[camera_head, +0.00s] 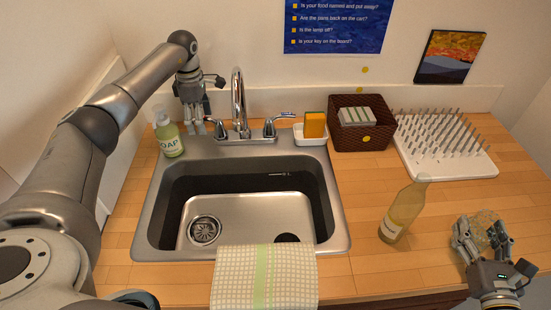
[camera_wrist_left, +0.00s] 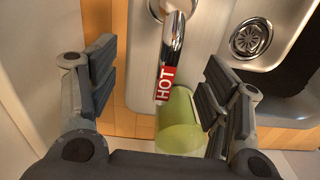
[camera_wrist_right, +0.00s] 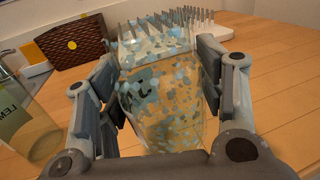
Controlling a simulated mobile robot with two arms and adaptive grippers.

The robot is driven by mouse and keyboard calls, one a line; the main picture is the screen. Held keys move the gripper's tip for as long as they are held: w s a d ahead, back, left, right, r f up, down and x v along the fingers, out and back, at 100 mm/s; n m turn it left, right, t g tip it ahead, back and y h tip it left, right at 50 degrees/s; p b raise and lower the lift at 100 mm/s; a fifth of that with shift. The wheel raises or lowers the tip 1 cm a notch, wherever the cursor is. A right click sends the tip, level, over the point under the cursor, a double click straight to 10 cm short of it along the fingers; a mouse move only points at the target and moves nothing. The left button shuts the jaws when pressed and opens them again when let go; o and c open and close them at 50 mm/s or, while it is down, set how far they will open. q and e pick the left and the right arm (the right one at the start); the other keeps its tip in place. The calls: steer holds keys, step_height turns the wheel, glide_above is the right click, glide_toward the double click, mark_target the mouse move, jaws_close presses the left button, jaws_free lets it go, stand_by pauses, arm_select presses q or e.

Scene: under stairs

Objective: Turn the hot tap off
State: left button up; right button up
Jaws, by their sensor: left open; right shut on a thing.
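The hot tap's chrome lever (camera_wrist_left: 174,42) carries a red HOT label (camera_wrist_left: 166,84). In the left wrist view it lies between the spread fingers of my left gripper (camera_wrist_left: 160,85), apart from both pads. In the head view my left gripper (camera_head: 197,122) is at the left side of the chrome faucet (camera_head: 238,98) and partly hides that lever. The cold lever (camera_head: 272,125) with a blue label is on the right. My right gripper (camera_head: 484,243) is shut on a clear mosaic-patterned glass (camera_wrist_right: 165,95) over the counter at right. I cannot make out any water stream.
A green soap bottle (camera_head: 170,138) stands close below my left gripper. A sponge (camera_head: 314,125) sits in a white dish right of the faucet. A wicker basket (camera_head: 375,140), spiked drying rack (camera_head: 450,163) and pale bottle (camera_head: 403,212) stand farther right. A towel (camera_head: 264,277) hangs over the sink's front (camera_head: 340,240).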

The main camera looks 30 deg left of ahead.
arm_select(q)
step_height(320, 180, up, 7)
steer(key=p, duration=0.5)
steer(key=shift+f, duration=0.1)
steer(key=shift+f, duration=0.1)
